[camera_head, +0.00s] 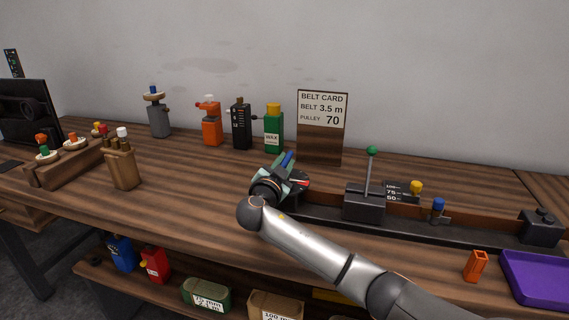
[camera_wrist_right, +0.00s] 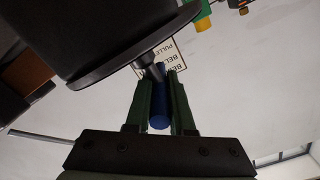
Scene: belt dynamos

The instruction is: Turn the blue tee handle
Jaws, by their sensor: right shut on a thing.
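The blue tee handle (camera_head: 287,159) shows in the head view as a short blue bar at my right gripper (camera_head: 278,172), near the left end of the dark belt rail. In the right wrist view, the blue handle (camera_wrist_right: 159,112) sits between the two green fingers of my right gripper (camera_wrist_right: 160,95). The fingers are shut on it from both sides. A dark stem runs from the handle toward a large black round body (camera_wrist_right: 110,40). In the head view the wrist hides most of the mechanism there. My left gripper is not in view.
A lever with a green knob (camera_head: 372,151) stands right of my gripper, then a yellow knob (camera_head: 416,187) and a blue knob (camera_head: 438,204). A belt card (camera_head: 320,140) stands behind. A green wax bottle (camera_head: 274,132) is back left. A purple tray (camera_head: 538,282) lies front right.

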